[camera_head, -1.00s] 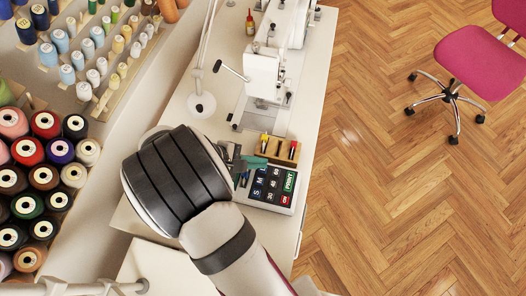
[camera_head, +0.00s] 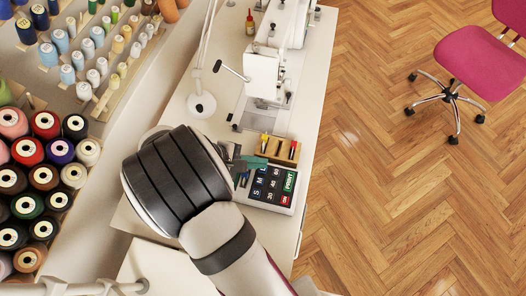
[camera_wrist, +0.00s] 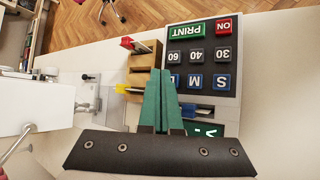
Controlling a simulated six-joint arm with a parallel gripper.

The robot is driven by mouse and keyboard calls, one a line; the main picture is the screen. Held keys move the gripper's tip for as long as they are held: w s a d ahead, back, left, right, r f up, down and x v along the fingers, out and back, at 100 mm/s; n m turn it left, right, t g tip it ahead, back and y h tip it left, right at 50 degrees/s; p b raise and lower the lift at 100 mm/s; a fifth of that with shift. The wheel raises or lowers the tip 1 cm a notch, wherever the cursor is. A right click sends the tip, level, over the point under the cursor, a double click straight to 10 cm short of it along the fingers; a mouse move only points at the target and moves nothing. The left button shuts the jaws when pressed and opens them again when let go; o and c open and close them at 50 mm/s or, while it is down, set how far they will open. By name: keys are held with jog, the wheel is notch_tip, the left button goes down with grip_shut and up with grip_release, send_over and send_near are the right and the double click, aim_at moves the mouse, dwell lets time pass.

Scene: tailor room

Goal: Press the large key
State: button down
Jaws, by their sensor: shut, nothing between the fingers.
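The keypad (camera_head: 287,207) is a dark panel in a pale housing on the table. Its keys include the blue L key (camera_wrist: 174,80), the M key (camera_wrist: 195,81) and the S key (camera_wrist: 221,80). The grey number keys and a wide green PRINT key (camera_wrist: 188,31) lie beyond them. In the head view, my gripper (camera_head: 264,161) is at the keypad's upper left, by the L key. In the wrist view, its teal fingers (camera_wrist: 160,75) are shut and empty, with their tips just left of the L key. I cannot tell whether they touch the keypad.
A wooden block (camera_wrist: 143,66) with red and yellow items stands beside the keypad. A white sewing machine (camera_head: 262,75) and a lamp base (camera_head: 201,105) stand farther back. A green display (camera_wrist: 205,131) is partly hidden by the gripper. Thread spools fill the left side.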

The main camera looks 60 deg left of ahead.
dwell(0.8)
jog(key=shift+f, duration=0.4)
jog(key=shift+f, duration=0.4)
dwell(0.4)
jog(key=shift+r, duration=0.85)
jog(key=shift+r, duration=0.1)
jog(key=shift+r, duration=2.4)
